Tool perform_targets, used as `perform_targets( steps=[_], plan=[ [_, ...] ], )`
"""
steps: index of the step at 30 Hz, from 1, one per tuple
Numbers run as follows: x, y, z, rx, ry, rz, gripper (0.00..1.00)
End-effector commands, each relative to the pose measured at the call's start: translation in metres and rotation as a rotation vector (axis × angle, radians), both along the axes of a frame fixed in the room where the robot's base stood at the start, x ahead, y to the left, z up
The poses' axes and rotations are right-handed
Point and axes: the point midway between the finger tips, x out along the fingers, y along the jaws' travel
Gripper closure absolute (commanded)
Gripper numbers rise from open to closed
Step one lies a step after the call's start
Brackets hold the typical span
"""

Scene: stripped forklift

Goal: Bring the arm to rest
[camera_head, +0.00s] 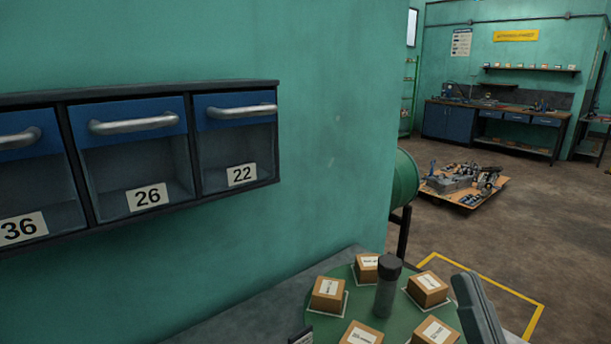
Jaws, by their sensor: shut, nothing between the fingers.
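My gripper is not in view. A grey, rounded, elongated part rises at the lower right edge of the picture, beside the round green table; it may be a link of my arm, but I cannot tell for sure. No fingers show, and whatever is below the bottom edge is hidden.
A wall rack (280,130) at left has bins marked 36, 26 and 22 with blue, handled fronts. Below, a round green turntable (320,298) holds several cardboard boxes (328,293) around a dark-capped cylinder (386,290). A loaded pallet (475,200) and workbench (500,125) stand far right.

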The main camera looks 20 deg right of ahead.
Motion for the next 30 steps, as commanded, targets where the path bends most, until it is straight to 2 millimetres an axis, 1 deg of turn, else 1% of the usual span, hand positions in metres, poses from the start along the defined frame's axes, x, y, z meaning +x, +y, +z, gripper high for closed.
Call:
perform_targets(
  steps=[1,3,5,6,8,9,11,12,14,15,17,18,21,24,27,30],
  plan=[
    [-0.004,0.007,-0.024,-0.024,0.08,0.0,1.0],
    [-0.01,0.017,-0.054,-0.056,0.182,0.002,1.0],
    [-0.018,0.024,-0.08,-0.081,0.269,0.003,1.0],
    [-0.025,0.029,-0.096,-0.096,0.324,0.004,1.0],
    [-0.036,0.037,-0.12,-0.112,0.406,0.011,1.0],
    [-0.045,0.041,-0.136,-0.122,0.46,0.013,1.0],
    [-0.06,0.048,-0.158,-0.132,0.54,0.02,1.0],
    [-0.071,0.052,-0.172,-0.135,0.59,0.026,1.0],
    [-0.088,0.058,-0.191,-0.137,0.665,0.034,1.0],
    [-0.101,0.062,-0.203,-0.134,0.712,0.039,1.0],
    [-0.12,0.068,-0.218,-0.126,0.778,0.048,1.0],
    [-0.133,0.072,-0.227,-0.118,0.818,0.053,1.0],
    [-0.163,0.079,-0.245,-0.091,0.91,0.062,1.0],
    [-0.185,0.083,-0.257,-0.065,0.978,0.064,1.0],
    [-0.2,0.084,-0.265,-0.053,1.021,0.06,1.0],
    [-0.206,0.082,-0.268,-0.05,1.041,0.053,1.0]
  ],
)
